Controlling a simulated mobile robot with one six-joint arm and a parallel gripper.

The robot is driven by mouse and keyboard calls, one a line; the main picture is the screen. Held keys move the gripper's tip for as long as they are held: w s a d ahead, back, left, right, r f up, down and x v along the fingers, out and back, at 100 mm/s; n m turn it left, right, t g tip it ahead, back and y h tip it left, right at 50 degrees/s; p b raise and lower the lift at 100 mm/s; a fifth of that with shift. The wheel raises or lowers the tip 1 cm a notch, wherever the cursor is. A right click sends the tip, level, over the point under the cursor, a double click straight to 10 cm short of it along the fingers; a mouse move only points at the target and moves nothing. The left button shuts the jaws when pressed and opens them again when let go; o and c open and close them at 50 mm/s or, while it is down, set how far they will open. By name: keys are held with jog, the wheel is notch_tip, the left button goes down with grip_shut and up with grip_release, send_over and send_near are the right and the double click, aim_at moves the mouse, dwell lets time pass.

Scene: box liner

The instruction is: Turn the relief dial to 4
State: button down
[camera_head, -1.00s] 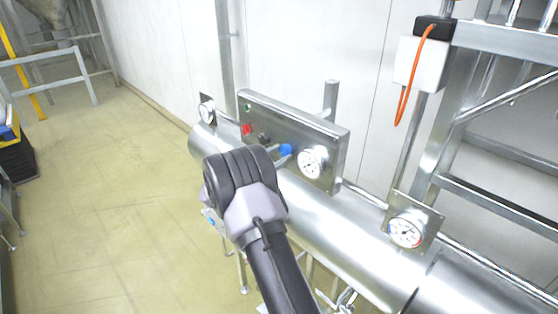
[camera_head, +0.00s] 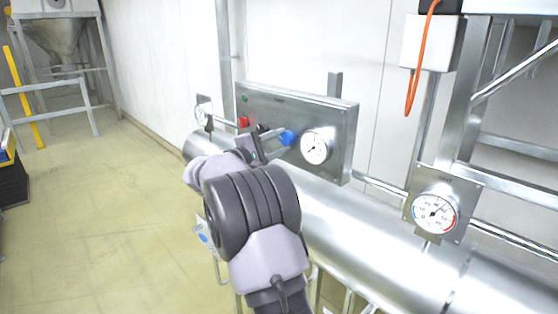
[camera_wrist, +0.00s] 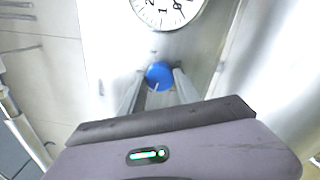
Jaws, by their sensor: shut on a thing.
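A blue knob (camera_head: 287,138) sits on the front of the steel control panel (camera_head: 262,103), left of a round white gauge (camera_head: 316,147). I take it as the relief dial; no label or scale around it is readable. My gripper (camera_head: 272,144) reaches the panel with its fingers at the blue knob. In the wrist view the fingers (camera_wrist: 160,85) stand on either side of the blue knob (camera_wrist: 159,74), shut on it. A small pale mark shows on the knob's lower part. The gauge (camera_wrist: 167,8) shows above it, cut off by the top edge.
A red button (camera_head: 243,121) and a green light (camera_head: 245,98) are on the panel's left. A steel pipe (camera_head: 345,220) runs below it. Another gauge (camera_head: 434,213) stands right, and one (camera_head: 201,112) far left. Open floor (camera_head: 110,220) lies left.

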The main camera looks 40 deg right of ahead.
jog(key=m+b, duration=0.4)
jog(key=b, duration=0.1)
jog(key=m+b, duration=0.3)
jog(key=shift+f+g, duration=0.25)
jog(key=shift+g, duration=0.05)
jog(key=m+b, duration=0.2)
jog(key=m, duration=0.1)
jog(key=shift+r+m+b, duration=0.1)
jog(key=shift+m+b, duration=0.3)
jog(key=m+b, duration=0.2)
jog(key=m, duration=0.1)
jog(key=shift+w+r+m+g, duration=0.1)
jog(key=shift+m+g, duration=0.3)
jog(key=m+b, duration=0.1)
jog(key=m, duration=0.2)
jog(key=shift+m, duration=0.4)
jog(key=m+b, duration=0.1)
jog(key=m, duration=0.2)
jog(key=shift+r+m, duration=0.1)
jog(key=shift+m, duration=0.3)
jog(key=m, duration=0.3)
jog(key=shift+m+b, duration=0.3)
jog(key=shift+b, duration=0.1)
jog(key=shift+r+m+y, duration=0.1)
jog(key=shift+m+y, duration=0.2)
jog(key=shift+m, duration=1.7)
jog(key=shift+b, duration=0.3)
